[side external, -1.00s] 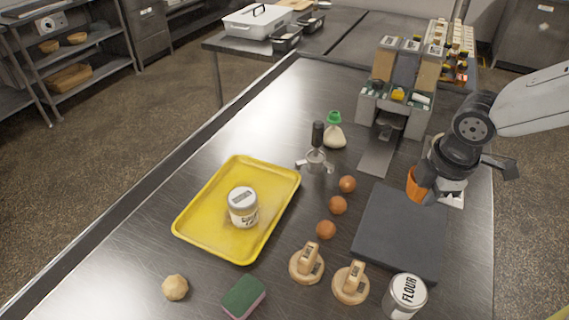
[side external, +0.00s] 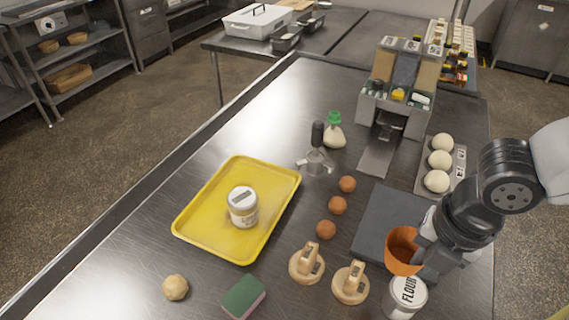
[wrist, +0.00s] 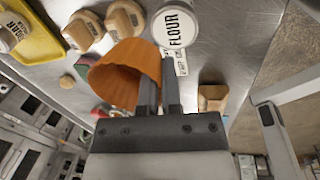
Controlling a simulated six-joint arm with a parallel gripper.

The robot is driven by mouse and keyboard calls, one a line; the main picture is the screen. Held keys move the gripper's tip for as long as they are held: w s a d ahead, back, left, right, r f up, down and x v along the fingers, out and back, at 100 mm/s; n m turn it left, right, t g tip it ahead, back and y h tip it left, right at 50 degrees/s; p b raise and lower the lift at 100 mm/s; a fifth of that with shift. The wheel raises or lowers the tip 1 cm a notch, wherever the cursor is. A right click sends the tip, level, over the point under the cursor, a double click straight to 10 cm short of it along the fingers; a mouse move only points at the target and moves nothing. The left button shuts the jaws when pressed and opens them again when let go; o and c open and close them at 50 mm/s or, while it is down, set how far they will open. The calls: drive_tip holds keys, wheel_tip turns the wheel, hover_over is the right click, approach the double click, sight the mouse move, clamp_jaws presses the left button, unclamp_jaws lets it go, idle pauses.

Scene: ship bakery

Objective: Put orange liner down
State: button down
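The orange liner (side external: 402,254) is a cup-shaped piece with ribbed sides. My gripper (side external: 422,250) is shut on its wall and holds it tilted, over the near edge of the dark slab (side external: 382,222) and close beside the flour can (side external: 407,296). In the wrist view the liner (wrist: 122,76) hangs to the left of my closely spaced fingers (wrist: 161,92), with the flour can (wrist: 176,28) just beyond. The liner's underside is hidden in the side view, and its height above the surface is hard to judge.
Two wooden presses (side external: 307,264) stand left of the flour can. Brown balls (side external: 337,205) lie left of the slab. A yellow tray (side external: 190,232) bears a labelled jar (side external: 243,208). A rack of white balls (side external: 440,160) stands behind the slab. The slab's visible top is bare.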

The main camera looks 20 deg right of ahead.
drive_tip(key=s+a+n, duration=0.3)
drive_tip(key=s+n, duration=0.4)
drive_tip(key=s, duration=0.1)
drive_tip(key=shift+r+n+g+y, duration=0.25)
drive_tip(key=shift+n+g+y, duration=0.05)
drive_tip(key=shift+w, duration=0.2)
hover_over(320, 318)
drive_tip(key=s+d, duration=0.1)
drive_tip(key=f, duration=0.8)
drive_tip(key=shift+d+f, duration=0.2)
drive_tip(key=shift+f, duration=0.1)
drive_tip(key=shift+w+a+f, duration=0.2)
drive_tip(key=shift+a+f, duration=0.05)
drive_tip(key=shift+f, duration=0.15)
drive_tip(key=shift+w+a+f, duration=0.2)
drive_tip(key=shift+f, duration=1.6)
